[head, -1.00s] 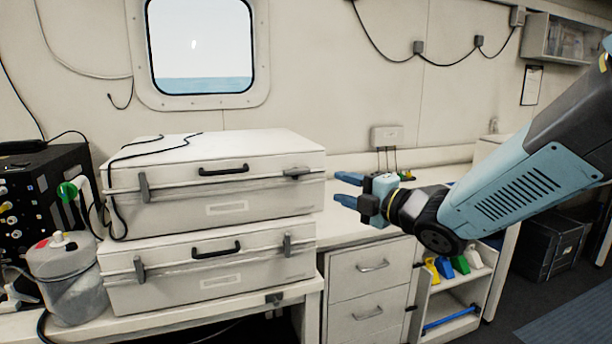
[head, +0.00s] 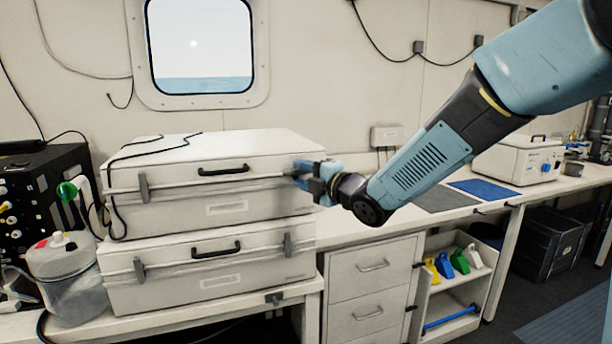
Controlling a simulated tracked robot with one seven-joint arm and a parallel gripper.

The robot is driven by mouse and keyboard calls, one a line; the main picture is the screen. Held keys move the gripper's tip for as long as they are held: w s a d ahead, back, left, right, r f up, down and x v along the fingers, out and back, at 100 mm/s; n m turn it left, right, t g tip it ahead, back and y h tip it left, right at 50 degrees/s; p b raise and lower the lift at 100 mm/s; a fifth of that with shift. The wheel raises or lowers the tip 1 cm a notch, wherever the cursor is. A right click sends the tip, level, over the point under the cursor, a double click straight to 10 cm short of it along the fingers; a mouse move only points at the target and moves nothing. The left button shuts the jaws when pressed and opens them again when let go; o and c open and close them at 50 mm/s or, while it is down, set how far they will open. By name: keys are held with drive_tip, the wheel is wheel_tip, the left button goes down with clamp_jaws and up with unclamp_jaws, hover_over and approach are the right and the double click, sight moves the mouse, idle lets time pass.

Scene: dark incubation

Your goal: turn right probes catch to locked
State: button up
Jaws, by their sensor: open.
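Two white cases are stacked on the bench, an upper case (head: 165,215) and a lower case (head: 160,296); I cannot read their labels. The upper case's left catch (head: 144,188) stands upright. Its right catch (head: 288,174) lies roughly level, mostly hidden by my gripper. The lower case's left catch (head: 139,269) and right catch (head: 287,245) both stand upright. My gripper (head: 297,175) is open at the upper case's right catch, with its fingers pointing left. I cannot tell whether the fingers touch the catch.
A black cable (head: 113,200) runs over the upper case's lid and down its left side. A grey canister (head: 62,272) and a black instrument box (head: 40,205) stand at the left. Drawers (head: 372,290) are below the bench at right.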

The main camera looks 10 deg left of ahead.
drive_tip(key=c, duration=0.7)
clamp_jaws()
